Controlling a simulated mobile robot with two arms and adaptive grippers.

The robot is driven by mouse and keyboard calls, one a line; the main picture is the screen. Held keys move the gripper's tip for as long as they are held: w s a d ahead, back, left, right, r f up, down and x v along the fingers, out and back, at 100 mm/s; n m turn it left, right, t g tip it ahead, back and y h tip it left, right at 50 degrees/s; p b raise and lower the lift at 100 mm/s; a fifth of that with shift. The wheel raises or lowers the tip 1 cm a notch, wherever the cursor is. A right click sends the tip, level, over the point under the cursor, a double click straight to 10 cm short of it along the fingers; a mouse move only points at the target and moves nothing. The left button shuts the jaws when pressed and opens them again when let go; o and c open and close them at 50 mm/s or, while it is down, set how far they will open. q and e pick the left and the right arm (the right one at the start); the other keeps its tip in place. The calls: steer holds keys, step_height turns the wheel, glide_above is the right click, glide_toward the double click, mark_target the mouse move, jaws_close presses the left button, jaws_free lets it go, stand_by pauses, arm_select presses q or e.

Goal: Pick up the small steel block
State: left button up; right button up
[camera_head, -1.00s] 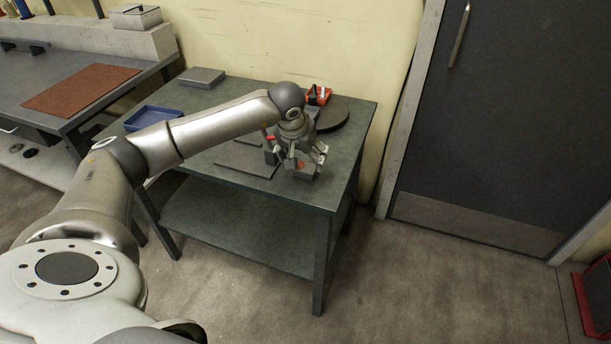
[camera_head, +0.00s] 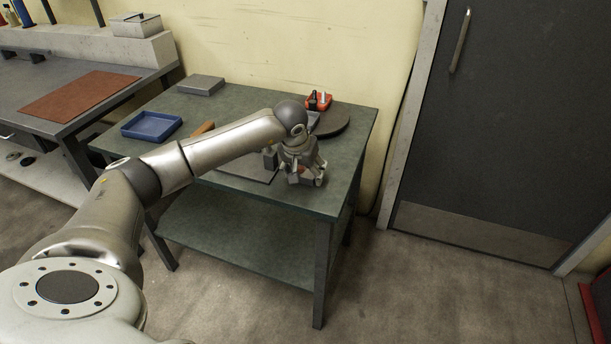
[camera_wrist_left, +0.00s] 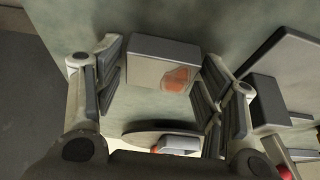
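The small steel block (camera_wrist_left: 150,72) is a grey box with an orange-red mark on one face. It rests on the green table (camera_head: 240,100) near its right front corner. In the head view the block (camera_head: 306,182) is partly covered by my left gripper (camera_head: 304,170). In the left wrist view my left gripper (camera_wrist_left: 163,85) is open, with one finger on either side of the block. The block's left side is very close to the left finger pad; I cannot tell whether they touch. My right gripper is in neither view.
A flat plate (camera_head: 240,174) lies left of the gripper, with an upright dark block (camera_wrist_left: 268,100) close to the right finger. A blue tray (camera_head: 135,127) and a grey slab (camera_head: 201,85) stand farther left.

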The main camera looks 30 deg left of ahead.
arm_select(q)
steer(key=c, duration=1)
steer(key=shift+r, duration=0.4)
